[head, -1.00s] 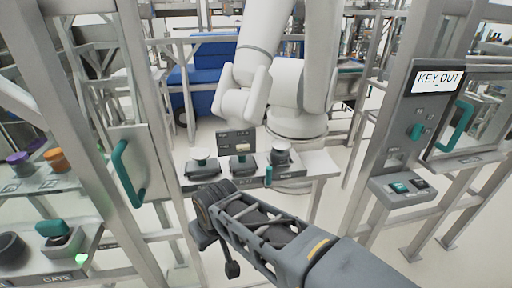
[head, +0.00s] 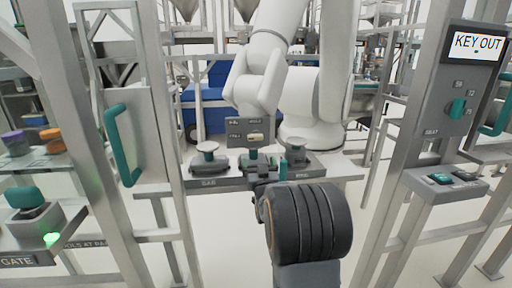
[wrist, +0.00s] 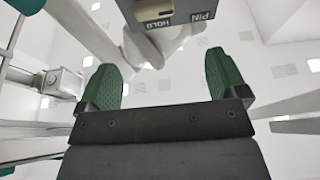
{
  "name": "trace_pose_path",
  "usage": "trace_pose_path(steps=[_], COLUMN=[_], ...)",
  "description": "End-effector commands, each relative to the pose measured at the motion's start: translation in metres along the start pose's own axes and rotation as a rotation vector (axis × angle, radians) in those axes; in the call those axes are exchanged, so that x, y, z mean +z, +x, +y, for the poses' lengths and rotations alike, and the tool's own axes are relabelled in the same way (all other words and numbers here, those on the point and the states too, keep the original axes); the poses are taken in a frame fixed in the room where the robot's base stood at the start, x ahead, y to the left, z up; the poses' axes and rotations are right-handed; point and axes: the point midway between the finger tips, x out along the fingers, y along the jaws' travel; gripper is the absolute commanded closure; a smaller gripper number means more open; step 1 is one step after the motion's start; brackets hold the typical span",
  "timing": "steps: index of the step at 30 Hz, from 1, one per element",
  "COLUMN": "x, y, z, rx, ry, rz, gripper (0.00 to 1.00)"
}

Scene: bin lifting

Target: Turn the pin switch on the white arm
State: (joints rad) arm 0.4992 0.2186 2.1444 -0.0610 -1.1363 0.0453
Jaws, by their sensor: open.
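The white arm (head: 258,75) stands behind a low bench. In front of it is a small dark grey panel (head: 239,128) with a pale switch (head: 256,137) on its right part. In the wrist view the panel (wrist: 190,17) appears at the top, with "HOLD" and "PIN" on it. My gripper (wrist: 164,62) is open and empty, its two green fingers apart below the panel. No contact shows. In the head view my dark wrist hides part of the bench, and the fingers are hard to separate from teal parts there.
Stations with round tops stand left (head: 208,160) and right (head: 295,155) on the bench. A metal post with a teal handle (head: 120,145) stands left. A "KEY OUT" panel (head: 450,95) stands right. Floor shows clear between the frames.

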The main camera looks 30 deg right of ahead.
Motion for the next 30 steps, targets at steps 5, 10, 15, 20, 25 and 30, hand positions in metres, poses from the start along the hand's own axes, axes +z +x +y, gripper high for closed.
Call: trace_pose_path(steps=[5, 10, 15, 20, 25, 30], x=[0.003, 0.000, -0.001, -0.003, -0.004, -0.004], y=[0.010, 0.039, 0.073, 0.101, 0.122, 0.133], z=[0.008, 0.008, 0.008, 0.008, 0.008, 0.008], rx=[0.009, 0.009, 0.009, 0.009, 0.009, 0.009], ry=[-0.004, -0.004, -0.003, -0.003, -0.003, -0.003], rz=[0.050, 0.054, 0.052, 0.051, 0.050, 0.050], gripper=[0.08, 0.08, 0.08, 0.08, 0.08, 0.08])
